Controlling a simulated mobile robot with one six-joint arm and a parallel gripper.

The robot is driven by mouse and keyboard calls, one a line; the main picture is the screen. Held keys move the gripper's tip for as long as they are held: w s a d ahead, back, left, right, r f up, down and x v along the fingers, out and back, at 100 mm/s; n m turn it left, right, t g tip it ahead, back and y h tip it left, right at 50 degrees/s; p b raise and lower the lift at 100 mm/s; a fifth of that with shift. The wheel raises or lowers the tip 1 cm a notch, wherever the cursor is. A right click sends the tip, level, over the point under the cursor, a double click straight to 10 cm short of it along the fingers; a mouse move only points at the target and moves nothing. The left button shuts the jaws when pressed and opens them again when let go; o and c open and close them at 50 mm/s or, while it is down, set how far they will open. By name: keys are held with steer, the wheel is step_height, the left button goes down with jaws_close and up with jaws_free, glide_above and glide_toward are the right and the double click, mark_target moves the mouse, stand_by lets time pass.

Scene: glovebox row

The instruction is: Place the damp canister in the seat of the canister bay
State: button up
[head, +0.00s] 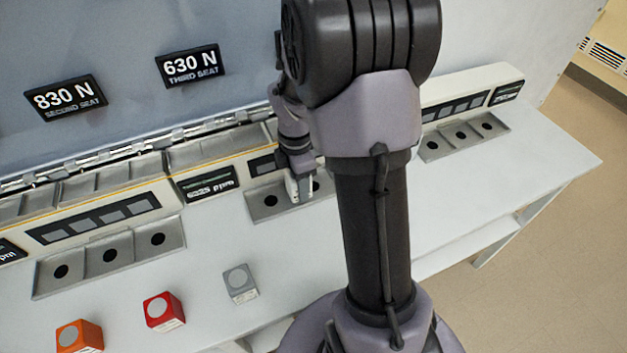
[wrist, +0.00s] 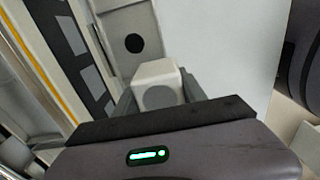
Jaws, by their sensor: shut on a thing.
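My gripper (head: 299,190) is shut on a white, block-shaped canister (wrist: 157,72) with a grey round patch on one face. In the wrist view the canister sits between the two fingers of my gripper (wrist: 158,92). In the head view the gripper points down over the grey seat tray (head: 259,212) of the middle bay. One dark round seat hole (head: 270,201) shows left of the gripper, and a hole also shows in the wrist view (wrist: 134,43). My arm hides part of this bay. I cannot tell whether the canister touches the tray.
An orange block (head: 79,337), a red block (head: 164,312) and a grey block (head: 240,284) stand on the white bench front. Other seat trays lie left (head: 109,256) and right (head: 462,136). Signs reading 830 N (head: 66,98) and 630 N (head: 190,67) hang behind.

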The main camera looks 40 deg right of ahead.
steer(key=d, duration=0.2)
steer(key=w+d, duration=0.1)
steer(key=d, duration=0.1)
steer(key=w+d+b, duration=0.1)
steer(key=shift+d+f, duration=0.55)
steer(key=shift+f, duration=0.05)
step_height(320, 180, down, 3)
steer(key=shift+f+b, duration=0.1)
steer(key=shift+b, duration=1.15)
steer(key=shift+o, duration=0.2)
steer(key=shift+c, duration=0.2)
steer(key=o, duration=1.5)
